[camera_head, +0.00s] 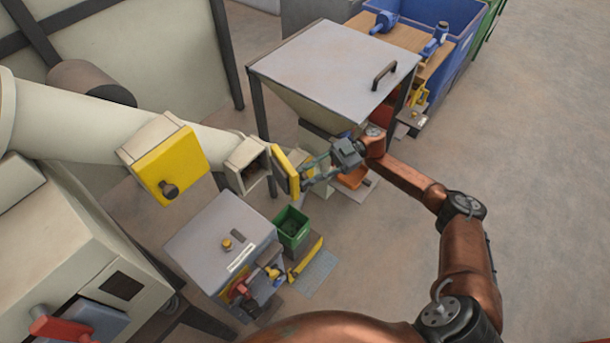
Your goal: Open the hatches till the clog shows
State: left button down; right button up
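A cream pipe (70,125) slopes down from the left and carries two yellow hatches. The upper hatch (168,162) is shut flat on its square frame, with a dark knob on its face. The lower hatch (286,172) stands swung open, away from its square port (248,168). The port's inside is dark and brownish; I cannot tell what is in it. My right gripper (305,176) is at the outer side of the lower hatch. Its fingertips are close to where a knob would be, and I cannot tell whether they grip it. My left gripper is not in view.
A grey-topped hopper stand (330,60) with a handle is just behind my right gripper. Below the port are a grey cabinet (222,235) and a green bin (292,226). A machine with a red lever (62,328) is at lower left. The floor at right is clear.

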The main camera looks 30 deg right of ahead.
jog(key=o, duration=0.5)
jog(key=shift+w+d, duration=0.15)
jog(key=shift+d, duration=1.85)
jog(key=shift+w+d, duration=0.15)
jog(key=shift+d, duration=1.85)
jog(key=shift+w+d, duration=0.15)
jog(key=shift+d, duration=1.85)
jog(key=shift+c, duration=0.7)
